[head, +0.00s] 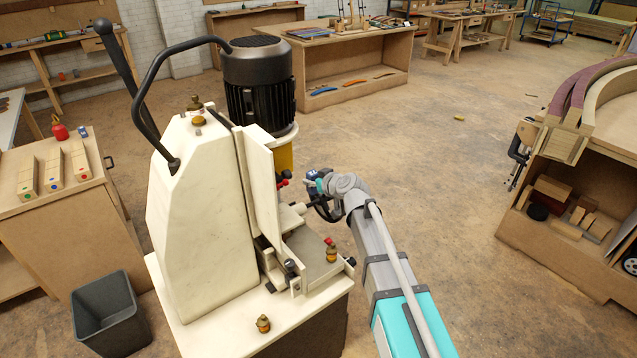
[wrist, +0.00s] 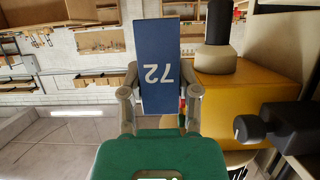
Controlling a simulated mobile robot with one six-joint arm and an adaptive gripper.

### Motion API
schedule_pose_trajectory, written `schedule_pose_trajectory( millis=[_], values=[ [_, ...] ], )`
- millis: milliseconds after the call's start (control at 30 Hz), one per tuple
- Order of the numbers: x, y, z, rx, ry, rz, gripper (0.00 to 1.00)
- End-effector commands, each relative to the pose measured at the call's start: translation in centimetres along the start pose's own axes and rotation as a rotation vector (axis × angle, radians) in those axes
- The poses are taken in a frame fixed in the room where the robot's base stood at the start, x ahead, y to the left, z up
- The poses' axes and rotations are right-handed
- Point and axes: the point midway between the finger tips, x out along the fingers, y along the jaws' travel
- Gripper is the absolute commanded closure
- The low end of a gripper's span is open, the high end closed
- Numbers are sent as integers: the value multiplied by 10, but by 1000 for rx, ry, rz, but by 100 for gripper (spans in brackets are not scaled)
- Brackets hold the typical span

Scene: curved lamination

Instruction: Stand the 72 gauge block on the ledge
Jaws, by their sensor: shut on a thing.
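The 72 gauge block (wrist: 160,55) is a tall dark blue block with a white "72", close up in the middle of the wrist view. My gripper (wrist: 161,92) is shut on it, with one grey finger on each side. In the head view my gripper (head: 320,190) is behind and right of the cream machine (head: 205,215), in the air near its yellow column. The block shows there only as a small blue patch (head: 312,175). A grey metal plate (head: 318,258) lies low on the machine's front. I cannot tell which surface is the ledge.
The machine's black motor (head: 258,85), red-tipped knobs and brass fittings stand near my arm. A wooden cabinet (head: 80,215) with wooden blocks is at left, a grey bin (head: 108,315) below. A bench with curved laminations (head: 590,110) is at right. Open floor lies between.

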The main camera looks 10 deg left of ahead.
Motion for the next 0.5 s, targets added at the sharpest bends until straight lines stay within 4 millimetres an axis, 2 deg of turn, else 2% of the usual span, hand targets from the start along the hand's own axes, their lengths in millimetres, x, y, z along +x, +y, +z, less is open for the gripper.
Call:
schedule_pose_trajectory(
  millis=[500],
  values=[
    [-3, 16, 0, 6, 0, 13, 100]
  ],
)
